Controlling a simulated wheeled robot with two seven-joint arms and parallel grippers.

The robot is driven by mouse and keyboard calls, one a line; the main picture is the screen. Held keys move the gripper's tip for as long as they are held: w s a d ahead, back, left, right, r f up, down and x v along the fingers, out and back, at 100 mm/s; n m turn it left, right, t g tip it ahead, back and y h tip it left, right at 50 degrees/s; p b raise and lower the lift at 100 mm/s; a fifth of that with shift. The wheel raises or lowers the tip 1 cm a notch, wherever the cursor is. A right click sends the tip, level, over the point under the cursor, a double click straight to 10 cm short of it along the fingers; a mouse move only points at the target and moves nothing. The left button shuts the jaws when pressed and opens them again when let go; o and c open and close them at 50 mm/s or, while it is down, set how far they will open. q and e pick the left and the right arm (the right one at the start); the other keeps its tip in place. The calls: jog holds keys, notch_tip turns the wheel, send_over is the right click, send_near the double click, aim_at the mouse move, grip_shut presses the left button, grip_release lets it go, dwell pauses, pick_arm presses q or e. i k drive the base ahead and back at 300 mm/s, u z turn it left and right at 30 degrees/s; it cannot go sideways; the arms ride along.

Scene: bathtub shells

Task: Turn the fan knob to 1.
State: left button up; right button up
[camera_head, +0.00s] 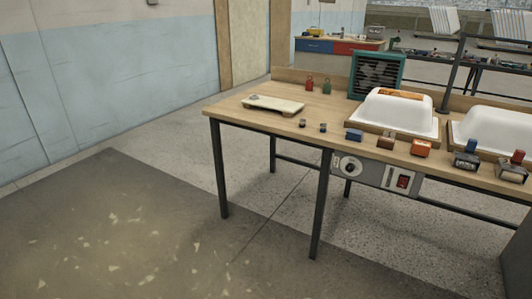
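A teal box fan (376,75) with a dark grille stands at the back of the wooden workbench (232,103). A grey control panel (374,173) is mounted under the bench's front edge. It carries a round black-and-white knob (350,167) at its left and a red switch (403,181) at its right. The panel's markings and the knob's setting are too small to read. Neither of my grippers shows in the head view.
White tub shells (398,113) sit on the bench, with several small blocks and tools, such as an orange block (421,148), along its front edge. A pale board (273,104) lies at the left. Dark bench legs (320,205) stand near the panel. The floor (150,215) in front is clear.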

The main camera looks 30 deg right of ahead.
aim_at(350, 168)
jog(key=u, duration=0.25)
jog(key=i, duration=2)
jog(key=z, duration=1.4)
jog(key=i, duration=0.95)
jog(key=z, duration=1)
